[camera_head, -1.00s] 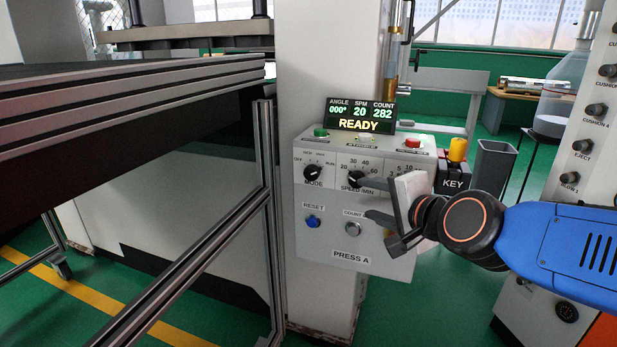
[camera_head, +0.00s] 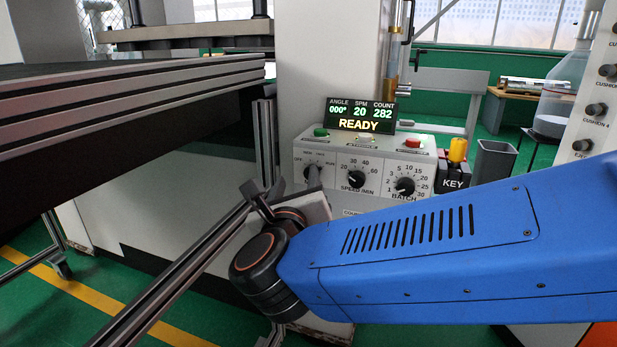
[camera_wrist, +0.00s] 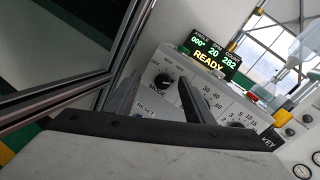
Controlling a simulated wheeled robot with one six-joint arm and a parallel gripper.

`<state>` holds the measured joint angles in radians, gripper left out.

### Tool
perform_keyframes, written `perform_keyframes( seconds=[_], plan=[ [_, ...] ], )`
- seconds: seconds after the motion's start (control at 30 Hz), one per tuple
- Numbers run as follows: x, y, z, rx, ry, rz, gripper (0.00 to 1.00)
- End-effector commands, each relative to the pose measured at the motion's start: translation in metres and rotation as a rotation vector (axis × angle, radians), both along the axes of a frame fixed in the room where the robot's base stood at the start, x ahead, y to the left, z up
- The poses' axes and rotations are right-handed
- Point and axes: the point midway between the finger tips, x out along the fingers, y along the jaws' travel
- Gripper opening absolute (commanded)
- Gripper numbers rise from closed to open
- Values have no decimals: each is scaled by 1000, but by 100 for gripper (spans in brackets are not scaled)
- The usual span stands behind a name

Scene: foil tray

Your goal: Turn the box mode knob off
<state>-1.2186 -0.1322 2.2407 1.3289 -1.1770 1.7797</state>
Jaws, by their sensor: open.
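The box mode knob (camera_wrist: 163,80) is a round black dial over the word MODE, on the front of the pale PRESS A control box (camera_head: 383,160). In the wrist view it shows between the fingertips of my gripper (camera_wrist: 160,78), which are spread apart. In the head view my gripper (camera_head: 281,183) is in front of the box's left side, and a finger covers most of the knob. An OFF mark is left of the dial. I cannot tell where the pointer stands, or whether a finger touches the knob.
The speed knob (camera_head: 356,179) and batch knob (camera_head: 404,187) are to the right on the same panel. The display (camera_head: 361,115) above reads READY. A metal frame (camera_head: 200,250) stands close on the left. A yellow-topped KEY switch (camera_head: 456,160) is at the box's right.

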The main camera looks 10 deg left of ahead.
Motion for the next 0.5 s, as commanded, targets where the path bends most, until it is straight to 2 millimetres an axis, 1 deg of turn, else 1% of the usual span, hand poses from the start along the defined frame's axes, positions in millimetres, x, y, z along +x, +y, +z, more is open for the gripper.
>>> perform_keyframes(
  seconds=[0.03, 0.2, 0.3, 0.4, 0.5],
  plan=[
    [-11, 8, -5, 43, 5, -24, 48],
    [-48, 15, -17, 196, 8, -138, 48],
    [-67, 17, -23, 259, 1, -190, 48],
    [-80, 16, -26, 299, -6, -226, 48],
    [-87, 16, -28, 320, -11, -245, 48]
  ],
)
